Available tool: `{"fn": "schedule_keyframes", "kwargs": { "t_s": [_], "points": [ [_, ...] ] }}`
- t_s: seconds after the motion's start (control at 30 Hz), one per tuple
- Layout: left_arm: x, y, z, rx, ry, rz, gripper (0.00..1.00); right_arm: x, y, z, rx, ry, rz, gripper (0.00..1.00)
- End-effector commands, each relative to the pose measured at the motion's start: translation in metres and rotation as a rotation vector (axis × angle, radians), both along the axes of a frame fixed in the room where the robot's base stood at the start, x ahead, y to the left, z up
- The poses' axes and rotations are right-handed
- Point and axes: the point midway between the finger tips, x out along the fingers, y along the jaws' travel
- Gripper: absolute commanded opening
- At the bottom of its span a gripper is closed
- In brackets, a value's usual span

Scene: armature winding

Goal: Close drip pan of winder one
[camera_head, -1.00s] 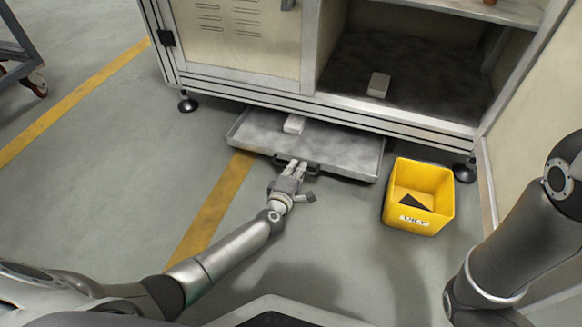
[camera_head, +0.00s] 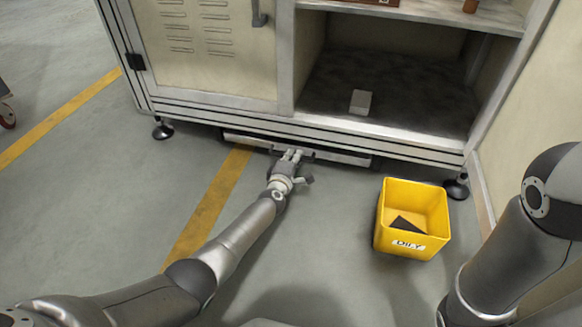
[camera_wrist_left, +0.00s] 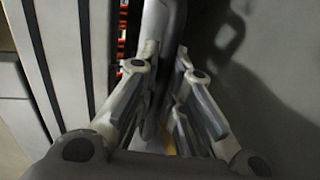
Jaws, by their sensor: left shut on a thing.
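The drip pan (camera_head: 345,158) is a shallow grey metal tray low under the winder cabinet. Only its front edge shows in the head view, nearly in line with the cabinet's bottom frame; the rest is hidden beneath. My left gripper (camera_head: 291,157) is at the middle of the pan's front, shut on its dark handle (camera_head: 306,154). In the left wrist view, the fingers (camera_wrist_left: 165,75) close around a grey bar. My right arm shows at the right edge of the head view, but its gripper is not in view.
The winder cabinet (camera_head: 205,97) has a louvred door and an open bay with a small pale block (camera_head: 360,102). A yellow bin (camera_head: 412,217) stands on the floor right of the pan. A cabinet foot (camera_head: 457,187) is behind the bin. Floor left of my arm is clear.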

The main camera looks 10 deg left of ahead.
Motion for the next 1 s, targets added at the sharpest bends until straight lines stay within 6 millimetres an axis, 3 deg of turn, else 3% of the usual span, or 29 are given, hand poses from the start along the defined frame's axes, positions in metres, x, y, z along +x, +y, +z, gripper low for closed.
{"fn": "schedule_keyframes", "kwargs": {
  "t_s": [0.53, 0.57, 0.7, 1.0],
  "points": [
    [0.0049, 0.0022, 0.0002, 0.001, 0.000, 0.003, 0.00, 0.0013, 0.0005, -0.0021, -0.002, 0.003, -0.001, 0.76],
    [0.0050, 0.0023, 0.0003, 0.001, 0.000, 0.003, 0.13, 0.0008, 0.0005, -0.0022, -0.001, 0.002, -0.001, 0.76],
    [0.0047, 0.0014, 0.0002, 0.000, 0.000, 0.002, 0.31, 0.0002, 0.0004, -0.0022, -0.001, 0.000, 0.000, 0.76],
    [0.0039, 0.0003, -0.0002, 0.000, 0.001, 0.000, 0.31, 0.0001, 0.0002, -0.0016, 0.000, 0.000, 0.001, 0.76]
  ]
}}
